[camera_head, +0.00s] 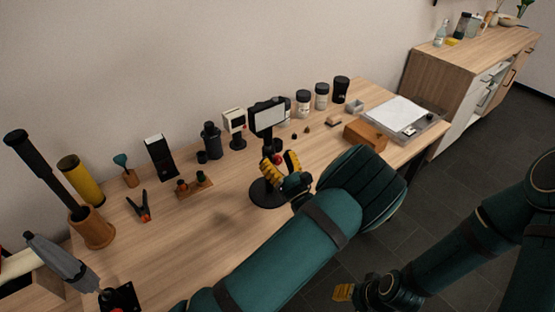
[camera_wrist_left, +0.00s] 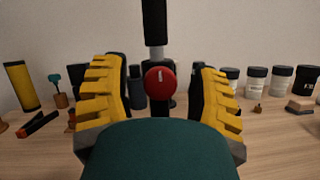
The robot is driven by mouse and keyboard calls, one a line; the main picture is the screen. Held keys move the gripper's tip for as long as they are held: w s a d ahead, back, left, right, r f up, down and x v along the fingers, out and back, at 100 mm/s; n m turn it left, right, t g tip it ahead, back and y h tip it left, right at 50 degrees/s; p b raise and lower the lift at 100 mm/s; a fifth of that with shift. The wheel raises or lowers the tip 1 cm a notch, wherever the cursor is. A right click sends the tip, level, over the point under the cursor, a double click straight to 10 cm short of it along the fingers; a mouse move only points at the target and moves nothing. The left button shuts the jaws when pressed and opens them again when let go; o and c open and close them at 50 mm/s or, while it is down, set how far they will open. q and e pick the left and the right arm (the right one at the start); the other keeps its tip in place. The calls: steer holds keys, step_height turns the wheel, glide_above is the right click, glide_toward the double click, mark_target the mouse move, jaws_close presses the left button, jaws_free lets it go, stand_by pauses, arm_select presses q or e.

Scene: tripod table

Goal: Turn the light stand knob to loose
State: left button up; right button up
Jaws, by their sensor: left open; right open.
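The light stand has a black round base (camera_head: 267,194) on the wooden table and a rectangular light panel (camera_head: 268,117) on top. Its red round knob (camera_wrist_left: 160,80) with a pale line mark sits on the black pole in the left wrist view, between my open fingers and apart from them. The knob shows only small and partly in the head view (camera_head: 277,158). My left gripper (camera_head: 282,168) is open at the pole, its yellow fingers on either side of the knob. My right gripper (camera_head: 343,292) is low, off the table's front edge; its fingers are small in view.
Wooden table (camera_head: 220,225) has free room left of the stand. An orange-tipped clamp (camera_head: 143,208) and a small wooden rack (camera_head: 194,186) lie left. Several jars stand behind to the right. A wooden box (camera_head: 366,134) and a grey tray (camera_head: 405,120) are at the right end.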

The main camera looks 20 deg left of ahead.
arm_select(q)
steer(key=shift+c, duration=0.4)
jaws_close()
